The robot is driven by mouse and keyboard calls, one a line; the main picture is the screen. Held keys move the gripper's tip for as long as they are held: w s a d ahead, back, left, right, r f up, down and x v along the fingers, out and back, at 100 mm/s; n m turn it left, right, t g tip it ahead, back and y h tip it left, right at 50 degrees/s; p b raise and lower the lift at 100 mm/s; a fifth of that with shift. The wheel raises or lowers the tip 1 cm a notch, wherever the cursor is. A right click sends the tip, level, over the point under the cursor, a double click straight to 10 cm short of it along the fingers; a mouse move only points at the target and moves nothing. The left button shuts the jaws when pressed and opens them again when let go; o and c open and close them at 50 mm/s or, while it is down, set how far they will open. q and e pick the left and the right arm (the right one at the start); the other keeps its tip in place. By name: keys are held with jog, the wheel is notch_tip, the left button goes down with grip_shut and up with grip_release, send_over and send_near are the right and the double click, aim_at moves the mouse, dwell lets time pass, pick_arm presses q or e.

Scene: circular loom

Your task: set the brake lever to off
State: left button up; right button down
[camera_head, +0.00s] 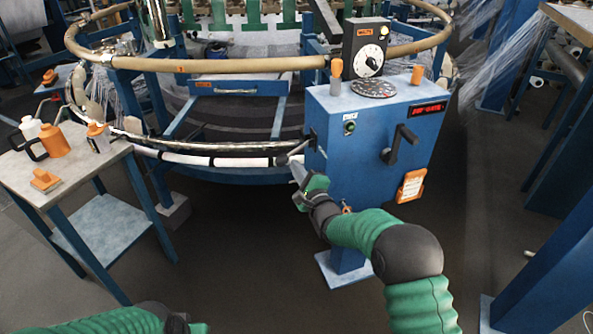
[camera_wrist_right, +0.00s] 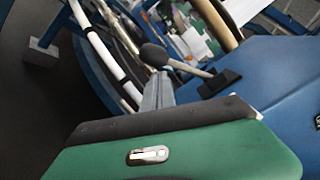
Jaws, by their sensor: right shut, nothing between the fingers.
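A lever with a dark ball knob (camera_wrist_right: 153,54) and a pale rod sticks out from a black mount on the side of the blue control box in the right wrist view. In the head view the lever (camera_head: 297,149) is small at the box's left side; I cannot read its off mark. My right gripper (camera_head: 297,170) is shut and empty just below the lever. In the right wrist view its grey fingers (camera_wrist_right: 157,92) point up close to the knob and rod; whether they touch is unclear. My left arm shows at the bottom left; its fingers are out of view.
The control box (camera_head: 350,175) carries a black crank handle (camera_head: 400,143), a dial unit (camera_head: 367,48), a red display (camera_head: 427,108) and an orange tag (camera_head: 411,186). The loom's ring (camera_head: 220,66) lies behind. A side table (camera_head: 60,180) with bottles stands left. Floor between is clear.

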jog(key=shift+a+r+m+p, duration=0.35)
jog(key=shift+r+m+p, duration=0.1)
jog(key=shift+m+p, duration=0.15)
notch_tip(320, 180, up, 8)
jog(key=a+m+p, duration=0.2)
jog(key=m+p, duration=0.3)
jog(key=m, duration=0.5)
jog(key=shift+s+f+m+t+h, duration=0.25)
jog(key=shift+s+m+t+h, duration=0.05)
jog(key=shift+s+t+h, duration=0.1)
jog(key=shift+w+r, duration=0.1)
dwell(0.4)
